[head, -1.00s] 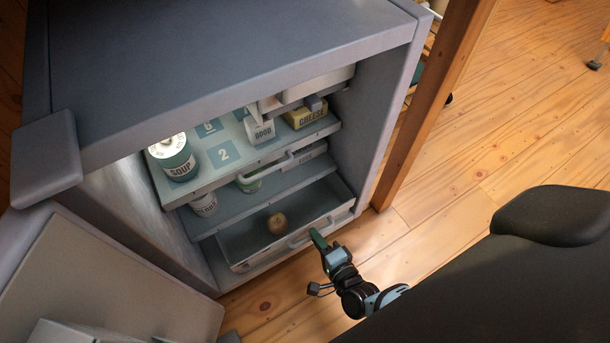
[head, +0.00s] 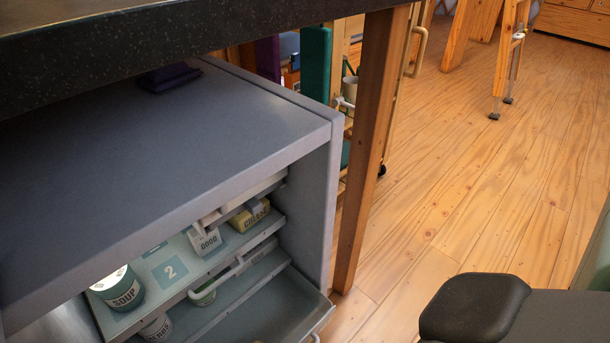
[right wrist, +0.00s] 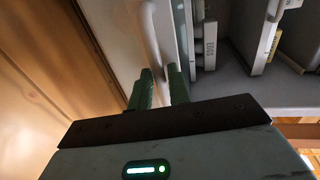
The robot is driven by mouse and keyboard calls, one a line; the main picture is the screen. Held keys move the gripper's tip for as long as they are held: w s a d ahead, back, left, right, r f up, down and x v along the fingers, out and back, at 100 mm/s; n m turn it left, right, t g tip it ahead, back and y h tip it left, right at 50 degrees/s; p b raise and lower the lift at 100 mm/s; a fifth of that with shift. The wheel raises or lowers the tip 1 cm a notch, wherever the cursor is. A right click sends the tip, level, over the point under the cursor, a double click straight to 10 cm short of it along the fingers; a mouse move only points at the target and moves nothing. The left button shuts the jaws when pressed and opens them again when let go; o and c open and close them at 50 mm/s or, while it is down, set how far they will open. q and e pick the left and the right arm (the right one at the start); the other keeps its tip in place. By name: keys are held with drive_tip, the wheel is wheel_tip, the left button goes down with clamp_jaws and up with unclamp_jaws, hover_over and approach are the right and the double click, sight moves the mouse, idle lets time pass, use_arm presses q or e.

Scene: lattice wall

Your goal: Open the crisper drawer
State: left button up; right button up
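The crisper drawer (head: 275,312) is the lowest drawer in the grey fridge (head: 180,150). In the head view it stands pulled out, with its front cut off by the bottom edge. Its pale handle (right wrist: 149,32) shows in the right wrist view, running down to my right gripper (right wrist: 160,75). The two green fingers are close together, one on each side of the handle's near end, and look closed on it. Contact at the tips is partly hidden. My right gripper is outside the head view. My left gripper is in no current view.
Above the drawer, a shelf (head: 130,320) holds a soup can (head: 120,290), a white carton (head: 204,240) and a cheese box (head: 250,215). A dark countertop (head: 180,35) overhangs the fridge. A wooden post (head: 368,150) stands right of it.

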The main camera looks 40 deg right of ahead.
drive_tip(key=shift+o, duration=1.3)
drive_tip(key=p+v, duration=0.2)
drive_tip(key=v, duration=0.5)
drive_tip(key=shift+s, duration=0.4)
